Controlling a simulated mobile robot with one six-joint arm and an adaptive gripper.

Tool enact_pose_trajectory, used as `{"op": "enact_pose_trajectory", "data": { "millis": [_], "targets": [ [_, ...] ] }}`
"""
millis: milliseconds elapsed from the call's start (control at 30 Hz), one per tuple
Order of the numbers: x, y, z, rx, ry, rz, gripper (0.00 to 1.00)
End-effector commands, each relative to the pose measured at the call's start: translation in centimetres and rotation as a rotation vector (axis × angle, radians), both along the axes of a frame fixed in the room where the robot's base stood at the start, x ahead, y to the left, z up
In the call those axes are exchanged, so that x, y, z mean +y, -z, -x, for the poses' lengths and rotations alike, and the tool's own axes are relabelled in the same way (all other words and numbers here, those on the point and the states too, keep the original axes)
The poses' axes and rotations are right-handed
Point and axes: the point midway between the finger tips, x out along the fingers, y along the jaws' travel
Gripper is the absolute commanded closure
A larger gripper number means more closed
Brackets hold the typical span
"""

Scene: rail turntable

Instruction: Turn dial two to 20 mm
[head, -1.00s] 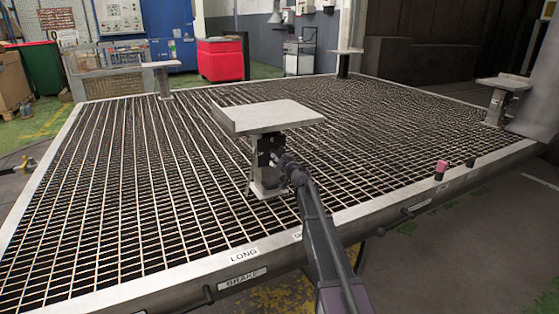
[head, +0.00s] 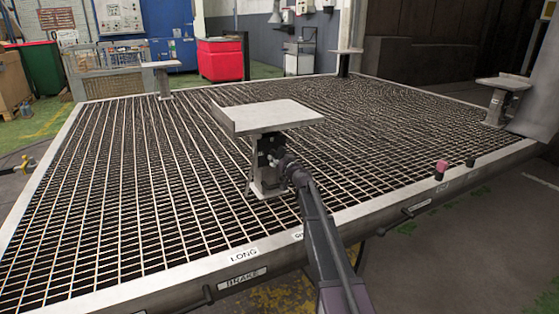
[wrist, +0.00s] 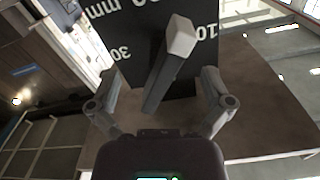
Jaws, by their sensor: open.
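The dial (wrist: 140,50) is a dark plate with white marks in the wrist view. I read 30 at left, 10 at right and a partly cut-off "0 mm" at top. Its grey pointer bar (wrist: 168,65) leans up and right, its tip between the "0 mm" and 10 marks. My gripper (wrist: 163,103) is open, with one finger on each side of the bar and gaps between. In the head view, my gripper (head: 279,163) is at the dark side of the middle pedestal (head: 265,120), where the arm hides much of the dial.
The pedestal stands on a slatted turntable deck (head: 150,200) with a pale rim. Other pedestals stand at back left (head: 163,80), back (head: 344,60) and right (head: 498,100). A pink-topped knob (head: 441,168) is on the right front rim. Deck space around the middle pedestal is clear.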

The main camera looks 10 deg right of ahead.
Motion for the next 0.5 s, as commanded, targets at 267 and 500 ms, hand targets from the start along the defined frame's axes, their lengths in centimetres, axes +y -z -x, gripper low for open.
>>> {"op": "enact_pose_trajectory", "data": {
  "millis": [267,500],
  "targets": [
    [-0.5,0.0,1.7,0.000,0.000,0.000,0.00],
    [-0.9,0.0,3.0,0.000,0.000,0.000,0.00]
  ]
}}
